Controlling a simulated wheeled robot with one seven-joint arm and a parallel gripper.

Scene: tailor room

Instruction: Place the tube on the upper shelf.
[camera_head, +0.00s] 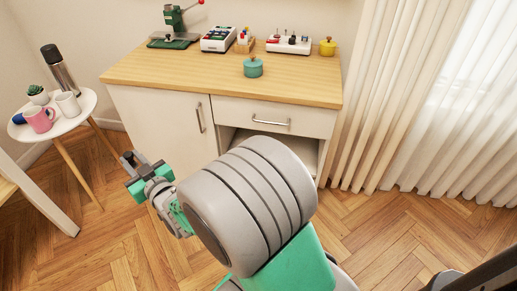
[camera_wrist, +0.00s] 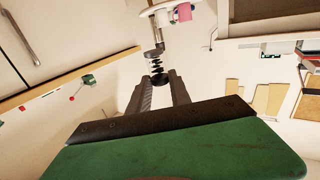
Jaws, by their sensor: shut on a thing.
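My gripper (camera_head: 135,170) is at the left of my arm in the head view, in front of the cabinet and above the floor. In the wrist view its two dark fingers (camera_wrist: 160,88) are closed on a small, dark, ribbed thing (camera_wrist: 156,68), which I take to be the tube. Much of it is hard to make out; in the head view only a small dark piece shows at the fingertips. I cannot tell for sure which surface is the upper shelf.
A white cabinet (camera_head: 150,122) with a wooden top (camera_head: 200,80) carries a green press (camera_head: 175,28), a teal pot (camera_head: 253,67) and other items. An open compartment (camera_head: 300,148) lies below its drawer. A round side table (camera_head: 75,112) holds mugs and a flask (camera_head: 60,70).

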